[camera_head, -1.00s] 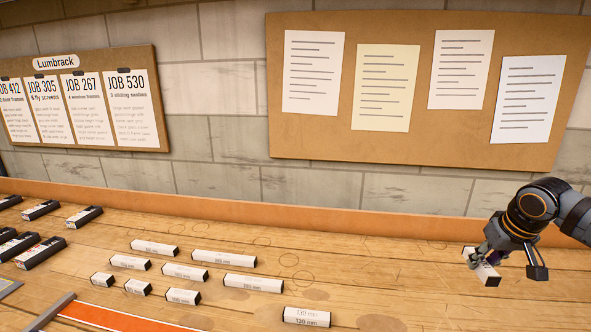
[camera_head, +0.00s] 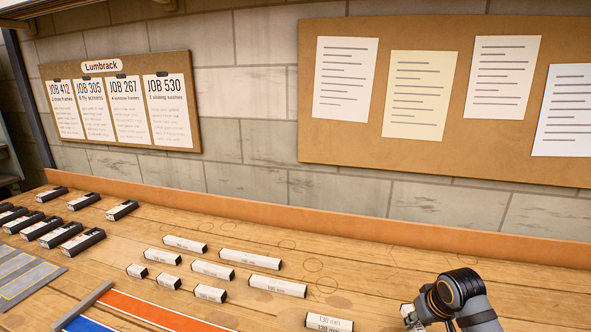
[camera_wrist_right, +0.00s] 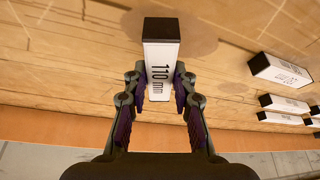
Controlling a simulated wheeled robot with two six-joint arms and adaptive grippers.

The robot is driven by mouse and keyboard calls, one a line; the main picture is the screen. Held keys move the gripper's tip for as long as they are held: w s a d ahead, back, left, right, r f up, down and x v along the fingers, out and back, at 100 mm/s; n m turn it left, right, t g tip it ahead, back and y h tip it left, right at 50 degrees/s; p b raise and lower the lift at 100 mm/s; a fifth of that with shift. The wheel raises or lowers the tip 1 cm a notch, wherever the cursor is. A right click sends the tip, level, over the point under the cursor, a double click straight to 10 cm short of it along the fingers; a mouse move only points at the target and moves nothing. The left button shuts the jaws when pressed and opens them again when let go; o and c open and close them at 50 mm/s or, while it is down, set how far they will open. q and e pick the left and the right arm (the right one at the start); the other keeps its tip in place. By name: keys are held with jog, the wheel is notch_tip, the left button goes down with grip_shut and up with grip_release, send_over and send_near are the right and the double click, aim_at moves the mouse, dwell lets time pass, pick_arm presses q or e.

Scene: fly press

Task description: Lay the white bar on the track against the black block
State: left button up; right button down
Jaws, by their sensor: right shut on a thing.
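My right gripper (camera_head: 418,316) is at the lower right of the head view, right of the rows of white bars. It is shut on a white bar (camera_wrist_right: 160,62) marked 110 mm with a black end. In the wrist view the bar sits between both fingers and its black end points away from the palm; in the head view only a sliver of it shows. An orange-red track (camera_head: 150,310) and a blue track (camera_head: 84,325) lie at the lower left, with a grey strip across their end. I cannot tell which black block is meant. My left gripper is out of view.
Several white bars with black ends stand in rows on the bench, such as one near the front (camera_head: 328,322). Several black labelled blocks (camera_head: 83,241) lie at the left, near a grey tray (camera_head: 28,270). An orange ledge (camera_head: 300,222) runs along the back wall.

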jog(key=a, duration=0.4)
jog(key=s+a, duration=0.1)
jog(key=a, duration=0.3)
jog(key=a+r+p, duration=0.1)
jog(key=a, duration=0.4)
jog(key=shift+s, duration=0.35)
jog(key=shift+s+a, duration=0.15)
jog(key=shift+a, duration=0.25)
